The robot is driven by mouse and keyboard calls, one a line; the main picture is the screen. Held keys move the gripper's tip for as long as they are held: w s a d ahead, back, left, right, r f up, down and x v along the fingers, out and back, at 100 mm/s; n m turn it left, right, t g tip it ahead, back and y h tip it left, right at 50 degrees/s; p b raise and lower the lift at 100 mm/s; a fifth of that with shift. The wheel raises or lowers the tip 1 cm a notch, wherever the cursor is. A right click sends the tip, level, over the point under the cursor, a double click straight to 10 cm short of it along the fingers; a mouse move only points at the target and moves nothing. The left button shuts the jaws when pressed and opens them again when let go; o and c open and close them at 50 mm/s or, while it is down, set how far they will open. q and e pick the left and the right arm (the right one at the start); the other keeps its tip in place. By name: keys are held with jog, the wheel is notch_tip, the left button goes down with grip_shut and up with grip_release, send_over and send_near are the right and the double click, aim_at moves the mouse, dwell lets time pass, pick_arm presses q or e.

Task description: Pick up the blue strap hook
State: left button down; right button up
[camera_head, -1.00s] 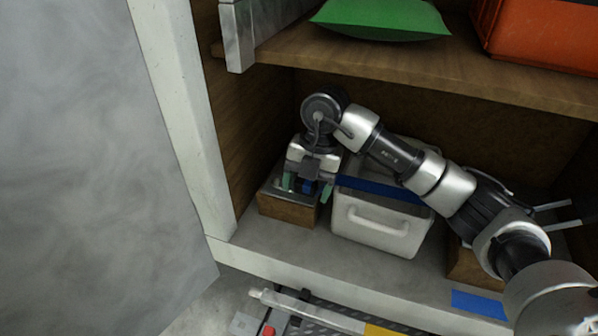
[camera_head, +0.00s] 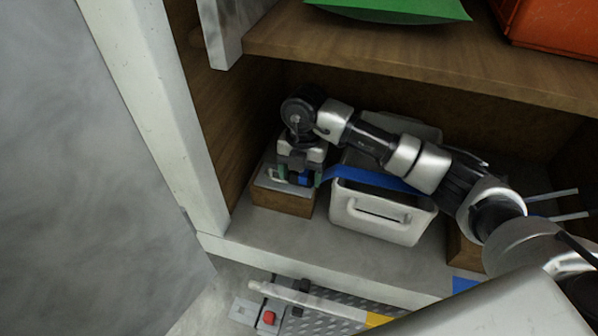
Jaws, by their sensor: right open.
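The blue strap (camera_head: 365,179) runs across the white cooler box (camera_head: 385,222) toward the small wooden block (camera_head: 281,200) at its left. A blue piece (camera_head: 303,180), which looks like the strap's hook end, sits over the block's grey top. My right gripper (camera_head: 297,179) points down over the block, with its greenish fingertips open on either side of the blue piece. Whether the fingers touch it cannot be told. The hook's shape is mostly hidden by the gripper. My left gripper does not show.
The wooden shelf (camera_head: 420,70) hangs close above my right arm and bears a green item (camera_head: 395,10) and an orange crate (camera_head: 555,25). The white cabinet post (camera_head: 160,130) stands left of the block.

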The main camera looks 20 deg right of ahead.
jog(key=c, duration=0.6)
jog(key=shift+c, duration=0.7)
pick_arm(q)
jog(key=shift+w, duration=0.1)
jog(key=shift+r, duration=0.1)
pick_arm(e)
jog(key=shift+r, duration=0.1)
